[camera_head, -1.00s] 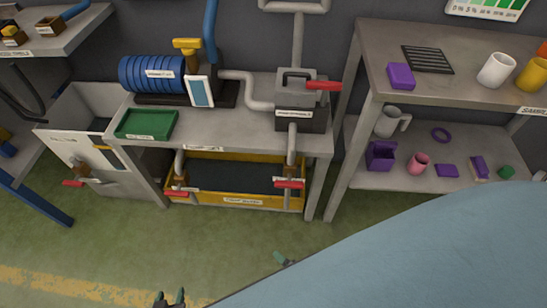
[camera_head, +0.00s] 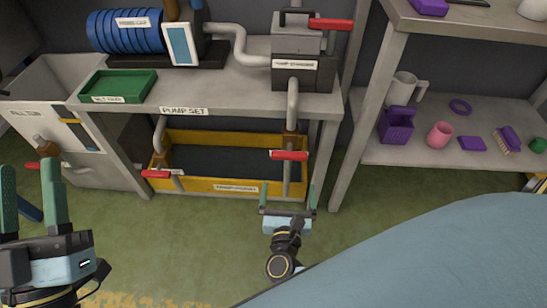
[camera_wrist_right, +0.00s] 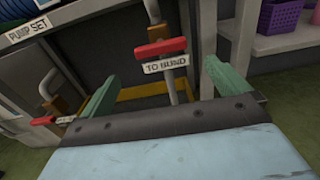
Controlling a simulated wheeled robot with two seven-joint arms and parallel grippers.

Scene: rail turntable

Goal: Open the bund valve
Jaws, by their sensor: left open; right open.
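The bund valve is a red bar handle (camera_head: 289,155) on the right-hand pipe under the pump bench. In the right wrist view the red handle (camera_wrist_right: 160,47) lies crosswise above a "TO BUND" label (camera_wrist_right: 165,64). My right gripper (camera_head: 288,194) is open and empty, in front of and below the handle. In its wrist view its green fingers stand apart on either side of the handle and label, with nothing between them touching. My left gripper (camera_head: 29,175) is open and empty at the far left, in front of the grey hopper.
A second red handle (camera_head: 155,174) sits on the left pipe, over the yellow bund tray (camera_head: 210,184). Another red handle (camera_head: 330,24) is on the strainer above the bench (camera_head: 225,98). A shelf unit (camera_head: 375,70) stands to the right. Floor before the tray is clear.

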